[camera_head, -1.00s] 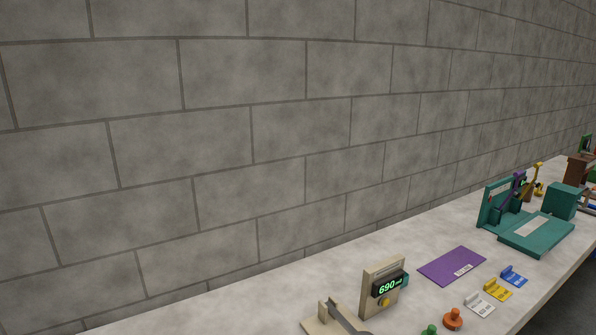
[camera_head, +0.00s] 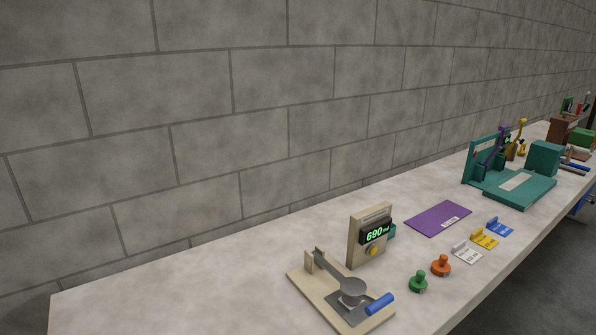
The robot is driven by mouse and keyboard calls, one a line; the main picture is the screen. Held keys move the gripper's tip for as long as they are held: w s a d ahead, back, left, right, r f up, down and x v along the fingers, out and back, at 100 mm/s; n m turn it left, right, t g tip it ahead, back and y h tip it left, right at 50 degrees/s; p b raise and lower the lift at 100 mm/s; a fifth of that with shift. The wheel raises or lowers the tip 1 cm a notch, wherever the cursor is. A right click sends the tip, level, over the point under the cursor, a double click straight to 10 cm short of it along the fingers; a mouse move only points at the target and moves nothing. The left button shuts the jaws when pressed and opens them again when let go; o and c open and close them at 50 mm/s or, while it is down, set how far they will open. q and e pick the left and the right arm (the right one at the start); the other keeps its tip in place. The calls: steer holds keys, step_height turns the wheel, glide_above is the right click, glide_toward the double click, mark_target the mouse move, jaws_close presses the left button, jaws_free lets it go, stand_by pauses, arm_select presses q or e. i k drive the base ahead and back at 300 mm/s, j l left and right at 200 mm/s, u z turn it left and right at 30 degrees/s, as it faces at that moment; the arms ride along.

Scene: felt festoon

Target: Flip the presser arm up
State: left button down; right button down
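A small press with a beige base (camera_head: 315,285) stands at the front of the table. Its grey presser arm (camera_head: 328,268) is down, running from a beige upright post to a grey round pad (camera_head: 350,290). A blue handle (camera_head: 379,303) is at the near right end, low over the base. Whether the pad touches the plate beneath it I cannot tell. Neither of my grippers is in view.
A beige display unit (camera_head: 370,217) reading 690 stands just behind the press. Green (camera_head: 418,283) and orange (camera_head: 441,265) knobbed pieces and several small cards lie to the right. A purple mat (camera_head: 438,218) and a teal machine (camera_head: 520,187) are farther back. The table's left part is clear.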

mark_target(354, 289)
steer(key=l+z, duration=0.2)
steer(key=l, duration=0.45)
steer(key=l+z, duration=0.2)
steer(key=l, duration=0.5)
steer(key=i+l+z, duration=0.1)
steer(key=l+z, duration=0.15)
steer(key=l, duration=0.4)
